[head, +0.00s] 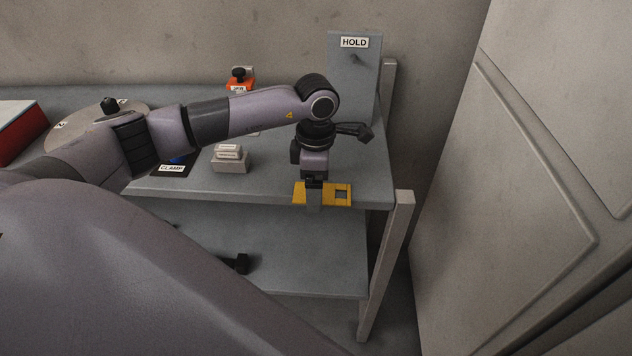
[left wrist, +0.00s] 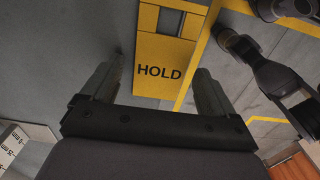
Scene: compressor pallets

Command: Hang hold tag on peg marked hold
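The yellow hold tag (head: 340,203) lies at the front edge of the grey bench, its square hole towards the right. In the left wrist view the tag (left wrist: 158,90) shows the word HOLD and lies between the fingers. My left gripper (head: 314,207) points down at the tag. Its fingers (left wrist: 160,75) are apart, with a gap showing on each side of the tag. The peg (head: 353,59) sticks out of an upright grey panel (head: 345,85) at the bench's back right, under a HOLD label (head: 354,42). My right gripper is not seen.
Small pale blocks (head: 230,160), a CLAMP-labelled spot (head: 172,169) and an orange-and-black item (head: 239,80) are on the bench (head: 265,187). A red box (head: 20,130) is at far left. A dark object (head: 241,264) shows on the lower shelf. A large grey cabinet (head: 520,200) stands right.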

